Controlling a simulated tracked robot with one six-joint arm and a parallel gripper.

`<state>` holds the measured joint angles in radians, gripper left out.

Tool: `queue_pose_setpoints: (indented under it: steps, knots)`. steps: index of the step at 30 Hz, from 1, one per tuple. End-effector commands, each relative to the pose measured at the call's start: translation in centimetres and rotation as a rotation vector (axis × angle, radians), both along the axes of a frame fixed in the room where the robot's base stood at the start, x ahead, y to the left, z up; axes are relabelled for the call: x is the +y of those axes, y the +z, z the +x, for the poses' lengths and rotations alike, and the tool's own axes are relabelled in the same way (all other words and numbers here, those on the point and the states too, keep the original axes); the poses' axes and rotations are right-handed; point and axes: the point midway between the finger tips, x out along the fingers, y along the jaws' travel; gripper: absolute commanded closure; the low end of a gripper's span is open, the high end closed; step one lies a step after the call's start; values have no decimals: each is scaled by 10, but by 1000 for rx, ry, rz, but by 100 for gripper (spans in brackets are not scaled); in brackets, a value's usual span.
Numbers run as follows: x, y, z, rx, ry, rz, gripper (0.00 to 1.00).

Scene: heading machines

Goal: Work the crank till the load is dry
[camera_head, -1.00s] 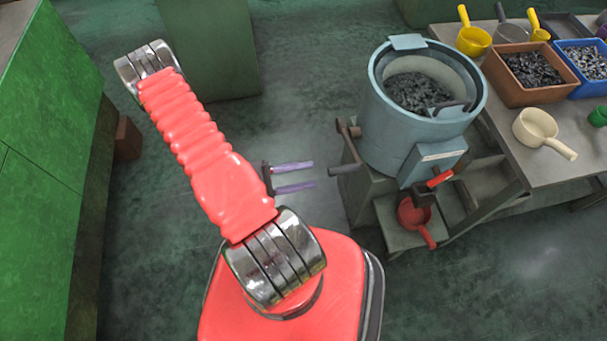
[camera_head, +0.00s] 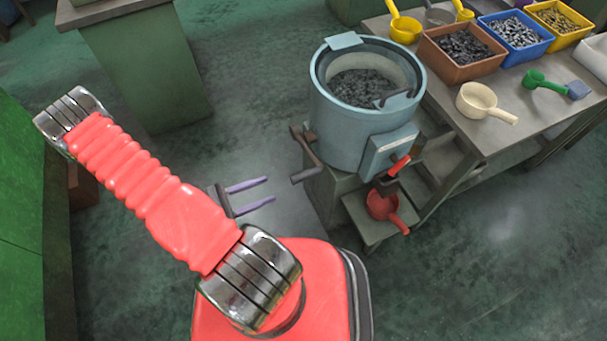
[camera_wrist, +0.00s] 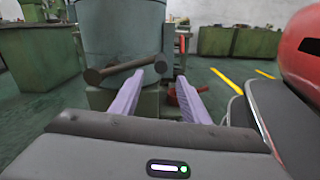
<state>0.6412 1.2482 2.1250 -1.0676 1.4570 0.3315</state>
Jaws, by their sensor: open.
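A blue-grey drum (camera_head: 340,135) stands on a grey base with a load of dark small pieces (camera_head: 362,90) inside. The crank (camera_head: 306,160) is on the drum's left side, with its handle (camera_head: 304,175) sticking out toward my gripper. In the wrist view the crank's bar (camera_wrist: 125,70) crosses in front of the drum (camera_wrist: 120,30), beyond the fingertips. My gripper (camera_head: 262,190) is open and empty, left of the crank handle and apart from it. Its two purple fingers also show in the wrist view (camera_wrist: 158,88). A red scoop (camera_head: 382,205) sits under the drum's red-handled spout (camera_head: 398,166).
A bench (camera_head: 540,115) at right holds a brown bin (camera_head: 440,65), blue bin (camera_head: 535,48), yellow bin (camera_head: 580,30), cream scoop (camera_head: 485,103) and green scoop (camera_head: 540,82). Green cabinets (camera_head: 20,230) stand at left and a green pedestal (camera_head: 150,70) behind. Floor is clear at front right.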

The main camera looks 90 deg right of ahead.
Motion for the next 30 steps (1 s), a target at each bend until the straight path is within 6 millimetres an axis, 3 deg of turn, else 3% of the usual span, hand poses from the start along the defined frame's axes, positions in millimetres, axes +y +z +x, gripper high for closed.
queue_pose_setpoints:
  steps: [8, 22, 30]
  knots:
    - [1, 0, 0, 87, -6, 197, 58]
    - [0, 0, -4, 89, -7, 202, 58]
    - [-9, 0, -25, 89, -9, 202, 58]
